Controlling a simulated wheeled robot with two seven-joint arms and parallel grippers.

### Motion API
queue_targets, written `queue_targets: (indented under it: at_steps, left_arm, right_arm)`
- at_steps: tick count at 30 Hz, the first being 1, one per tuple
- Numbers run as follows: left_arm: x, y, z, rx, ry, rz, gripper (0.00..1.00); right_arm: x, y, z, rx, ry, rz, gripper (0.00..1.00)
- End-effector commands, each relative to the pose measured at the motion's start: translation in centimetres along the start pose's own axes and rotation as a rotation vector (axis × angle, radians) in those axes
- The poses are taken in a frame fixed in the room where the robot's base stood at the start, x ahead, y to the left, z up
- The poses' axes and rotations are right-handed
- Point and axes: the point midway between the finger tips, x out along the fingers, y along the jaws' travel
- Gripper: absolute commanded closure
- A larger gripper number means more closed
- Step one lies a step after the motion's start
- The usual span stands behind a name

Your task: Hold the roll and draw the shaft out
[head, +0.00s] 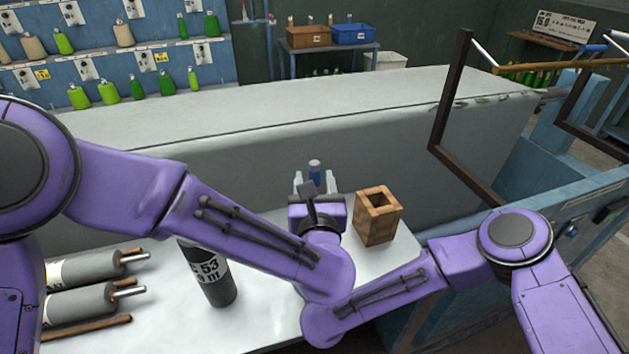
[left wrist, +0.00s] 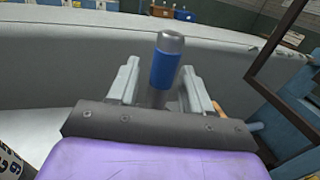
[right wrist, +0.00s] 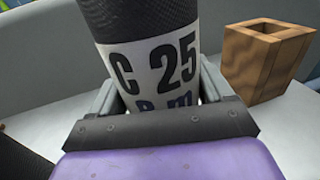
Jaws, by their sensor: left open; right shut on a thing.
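The steel shaft with a blue band (left wrist: 165,68) stands upright between my left gripper's fingers in the left wrist view; its top also shows in the head view (head: 315,172). My left gripper (head: 315,184) is open around it, one finger on each side. The dark roll with a white label reading C 25 (right wrist: 158,62) stands in the right wrist view. My right gripper (right wrist: 158,95) is shut on the roll around its label. In the head view, my left arm and gripper hide this roll and my right gripper.
A square wooden box (head: 377,220) stands right of my left gripper. Another dark roll (head: 217,283), marked 53, stands behind my left arm. Two grey rolls with shafts lie (head: 85,268) at the table's left. A long grey-covered block (head: 250,155) runs behind.

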Motion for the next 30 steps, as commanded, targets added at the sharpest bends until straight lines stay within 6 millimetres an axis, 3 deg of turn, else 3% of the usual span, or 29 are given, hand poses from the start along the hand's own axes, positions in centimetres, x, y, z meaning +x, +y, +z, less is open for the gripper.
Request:
queue_targets:
  at_steps: [3,5,8,10,11,12,13,17,30]
  left_arm:
    - [0.0,0.0,0.0,0.000,0.000,0.000,0.51]
    - [0.0,0.0,0.0,0.000,0.000,0.000,0.67]
    - [0.0,0.0,0.0,0.000,0.000,0.000,0.99]
    - [0.0,0.0,0.0,0.000,0.000,0.000,1.00]
    - [-0.1,0.0,0.0,0.000,0.000,0.000,0.83]
    - [-0.1,0.0,0.0,0.000,0.000,0.000,0.96]
    - [-0.1,0.0,0.0,0.000,0.000,0.000,1.00]
    - [-0.1,0.0,0.2,0.000,-0.001,0.000,1.00]
    - [0.0,0.0,3.4,-0.002,-0.002,0.000,1.00]
  right_arm:
    - [0.0,0.0,0.0,0.001,0.000,0.000,0.79]
    - [0.0,0.0,0.0,0.001,-0.001,0.000,0.79]
    - [0.0,0.0,0.0,0.001,-0.001,0.000,0.79]
    - [0.0,0.0,0.0,0.001,-0.001,0.000,0.79]
    - [0.0,0.0,0.0,0.001,-0.001,0.000,0.79]
    - [0.0,0.0,0.0,0.001,-0.001,0.000,0.79]
    - [0.0,0.0,0.0,0.001,-0.001,0.000,0.79]
    - [0.0,0.0,0.0,0.001,-0.001,0.000,0.79]
    - [0.0,0.0,0.0,0.001,-0.001,0.000,0.79]
